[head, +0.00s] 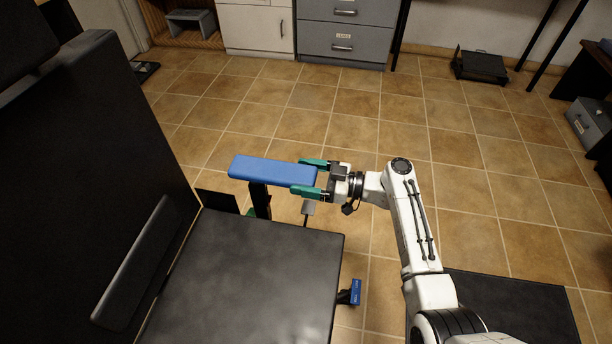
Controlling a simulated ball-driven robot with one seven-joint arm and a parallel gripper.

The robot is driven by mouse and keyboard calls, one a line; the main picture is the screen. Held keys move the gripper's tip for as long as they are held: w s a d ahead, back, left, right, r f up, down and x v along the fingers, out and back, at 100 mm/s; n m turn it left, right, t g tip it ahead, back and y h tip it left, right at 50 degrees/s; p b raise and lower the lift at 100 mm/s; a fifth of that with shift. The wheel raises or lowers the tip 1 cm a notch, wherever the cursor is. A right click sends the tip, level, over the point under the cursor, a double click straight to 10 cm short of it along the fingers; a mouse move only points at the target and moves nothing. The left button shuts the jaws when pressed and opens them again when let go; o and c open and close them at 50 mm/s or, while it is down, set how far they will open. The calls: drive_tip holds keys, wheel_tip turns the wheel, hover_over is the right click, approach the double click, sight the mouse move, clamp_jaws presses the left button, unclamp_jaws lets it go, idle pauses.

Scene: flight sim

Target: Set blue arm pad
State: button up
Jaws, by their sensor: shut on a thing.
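The blue arm pad (265,170) is a long flat bar on top of a dark post (260,197), at the far side of a black seat (250,270). It lies level above the seat's height. My gripper (306,177) comes from the right with its two green fingers, one on each long side of the pad's right end. It is shut on the pad. The pad's underside and its joint with the post are mostly hidden.
The black seat back (90,170) rises on the left. A small blue-topped lever (355,291) sticks out at the seat's right edge. Grey drawers (345,35) and a white cabinet (256,28) stand at the back. Tiled floor (480,190) is open in the middle and right.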

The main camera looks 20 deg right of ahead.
drive_tip(key=shift+c, duration=1.2)
wheel_tip(320, 180, up, 3)
drive_tip(key=shift+r+p, duration=0.15)
drive_tip(key=shift+p, duration=0.35)
drive_tip(key=o, duration=1.4)
drive_tip(key=v, duration=1.1)
drive_tip(key=shift+w, duration=0.1)
